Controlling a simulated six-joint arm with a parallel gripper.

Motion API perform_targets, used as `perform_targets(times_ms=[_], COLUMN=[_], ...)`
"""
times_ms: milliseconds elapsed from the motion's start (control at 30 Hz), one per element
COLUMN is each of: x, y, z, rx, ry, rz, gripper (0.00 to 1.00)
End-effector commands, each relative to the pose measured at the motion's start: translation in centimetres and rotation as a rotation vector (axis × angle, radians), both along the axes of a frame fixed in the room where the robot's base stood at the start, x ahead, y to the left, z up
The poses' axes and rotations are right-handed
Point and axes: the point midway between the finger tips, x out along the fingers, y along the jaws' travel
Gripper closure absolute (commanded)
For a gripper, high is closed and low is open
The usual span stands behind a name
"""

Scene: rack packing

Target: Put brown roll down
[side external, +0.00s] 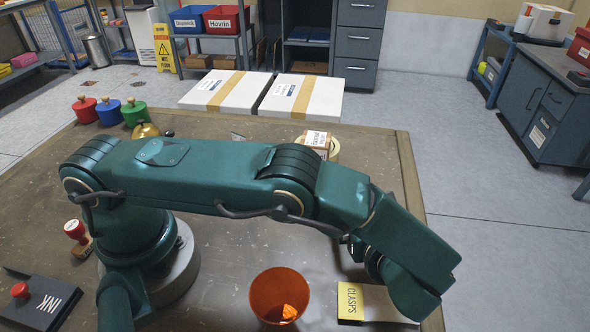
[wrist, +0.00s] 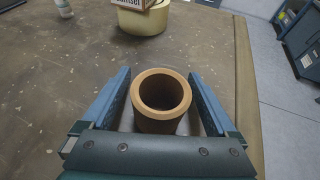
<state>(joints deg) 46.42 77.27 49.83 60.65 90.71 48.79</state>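The brown roll (wrist: 161,94) is a short hollow cardboard-brown tube. In the wrist view it stands between the two blue fingers of my gripper (wrist: 160,88), with its open end facing the camera. In the side view the forearm and wrist hide the roll and the fingertips.
A cream tape roll (wrist: 143,20) with a small box (side external: 316,140) on it stands farther off. An orange cup (side external: 279,297) and a yellow CLASPS box (side external: 351,303) are near the front. White cartons (side external: 300,97) lie at the back. The brown tabletop (wrist: 62,75) is clear left of my gripper.

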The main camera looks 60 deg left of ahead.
Motion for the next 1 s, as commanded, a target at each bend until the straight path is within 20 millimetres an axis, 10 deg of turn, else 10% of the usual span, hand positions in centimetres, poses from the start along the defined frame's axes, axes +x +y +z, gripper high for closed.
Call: perform_targets(times_ms=[1000], x=[-2.7], y=[-5.7], z=[4.3], rx=[-0.055], ry=[-0.01], rz=[0.033], gripper=[0.07])
